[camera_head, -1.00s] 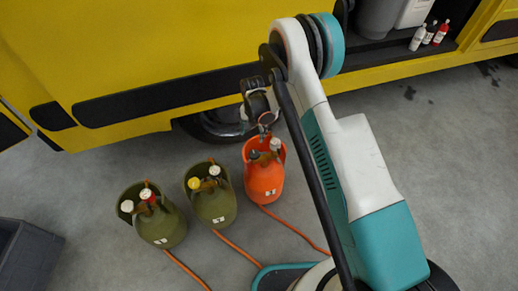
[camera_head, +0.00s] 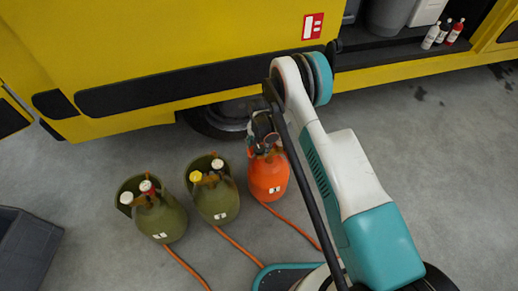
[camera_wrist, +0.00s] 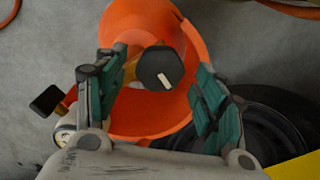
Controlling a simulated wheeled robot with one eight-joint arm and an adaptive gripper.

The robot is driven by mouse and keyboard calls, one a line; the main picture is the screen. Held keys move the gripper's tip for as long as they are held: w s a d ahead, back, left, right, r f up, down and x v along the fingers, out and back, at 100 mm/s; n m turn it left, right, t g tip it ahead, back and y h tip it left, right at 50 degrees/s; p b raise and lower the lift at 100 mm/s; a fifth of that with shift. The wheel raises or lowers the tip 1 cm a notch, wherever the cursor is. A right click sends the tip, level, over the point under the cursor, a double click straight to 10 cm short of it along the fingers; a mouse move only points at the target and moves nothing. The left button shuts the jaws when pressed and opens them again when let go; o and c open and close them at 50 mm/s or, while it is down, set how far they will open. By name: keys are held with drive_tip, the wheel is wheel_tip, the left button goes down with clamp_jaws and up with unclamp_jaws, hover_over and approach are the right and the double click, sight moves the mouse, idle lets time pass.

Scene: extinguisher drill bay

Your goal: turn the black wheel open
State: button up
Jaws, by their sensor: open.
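The black wheel (camera_wrist: 160,68) with a white mark sits on top of the orange cylinder (camera_wrist: 150,118) in the wrist view. My gripper (camera_wrist: 158,92) is open, with one teal-padded finger on each side of the wheel. The fingers look apart from the wheel; how far above it they are I cannot tell. In the head view the orange cylinder (camera_head: 268,178) stands on the floor. My gripper (camera_head: 264,142) is over its top there and hides the wheel.
Two green cylinders, one with a yellow wheel (camera_head: 215,203) and one with a red wheel (camera_head: 160,218), stand to the left. Orange hoses (camera_head: 300,222) run along the floor. A yellow vehicle (camera_head: 190,45) with a tyre (camera_head: 215,120) is behind. A grey crate (camera_head: 25,250) is at lower left.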

drive_tip(key=shift+f, duration=0.4)
drive_tip(key=c, duration=1.1)
